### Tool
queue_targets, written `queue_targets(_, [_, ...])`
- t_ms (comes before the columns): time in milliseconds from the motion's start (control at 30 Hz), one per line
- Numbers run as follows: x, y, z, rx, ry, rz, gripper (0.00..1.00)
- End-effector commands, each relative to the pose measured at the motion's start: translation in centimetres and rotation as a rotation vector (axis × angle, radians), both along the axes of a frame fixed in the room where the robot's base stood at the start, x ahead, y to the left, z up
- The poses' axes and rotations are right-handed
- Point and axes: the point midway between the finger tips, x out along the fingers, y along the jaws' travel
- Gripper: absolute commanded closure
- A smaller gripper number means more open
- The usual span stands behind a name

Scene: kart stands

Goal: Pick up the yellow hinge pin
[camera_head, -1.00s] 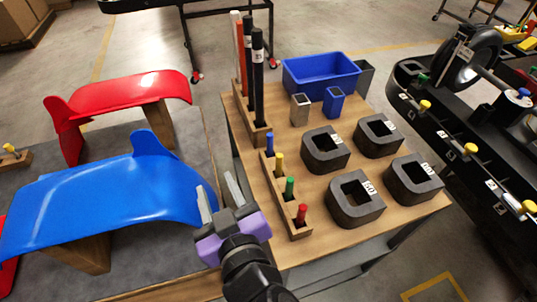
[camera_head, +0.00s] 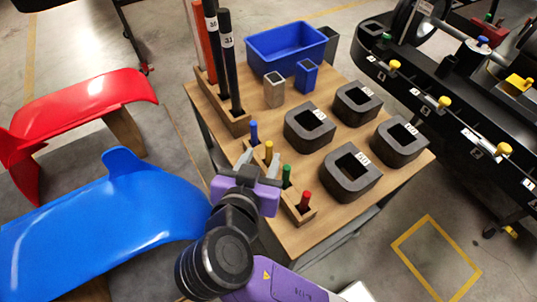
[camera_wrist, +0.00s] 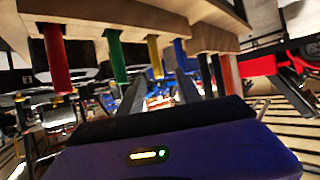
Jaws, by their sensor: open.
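The yellow hinge pin (camera_head: 269,150) stands upright in a narrow wooden rack (camera_head: 298,216) on the table, between the blue pin (camera_head: 253,131) and the green pin (camera_head: 286,175). My gripper (camera_head: 260,161) is open at the near side of the rack, its fingers pointing at the yellow pin. In the wrist view, which looks upside down, the yellow pin (camera_wrist: 154,57) shows between and beyond the two spread fingers of my gripper (camera_wrist: 160,84). I see no contact with the pin. The lower end of the pin is hidden in the rack.
The red pin (camera_head: 305,201) stands at the rack's near end. Tall black rods (camera_head: 231,62) stand behind the rack. Dark square-holed blocks (camera_head: 351,172) lie to its right, with a blue bin (camera_head: 288,50) at the back. A blue panel (camera_head: 105,220) is at left.

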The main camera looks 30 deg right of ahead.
Motion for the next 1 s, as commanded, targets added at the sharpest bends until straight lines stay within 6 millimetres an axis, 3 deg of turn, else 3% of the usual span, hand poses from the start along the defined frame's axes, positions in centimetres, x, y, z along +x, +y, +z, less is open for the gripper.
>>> queue_targets(233, [1.9, -2.4, -1.5, -0.001, 0.003, -0.002, 0.58])
queue_targets(533, [2.3, -2.8, -1.8, -0.001, 0.001, 0.000, 0.58])
queue_targets(567, [2.3, -2.8, -1.8, -0.001, 0.001, 0.000, 0.60])
queue_targets(767, [2.3, -2.7, -1.8, -0.001, 0.001, 0.000, 1.00])
queue_targets(1000, [2.3, -2.7, -1.8, -0.001, 0.001, 0.000, 1.00])
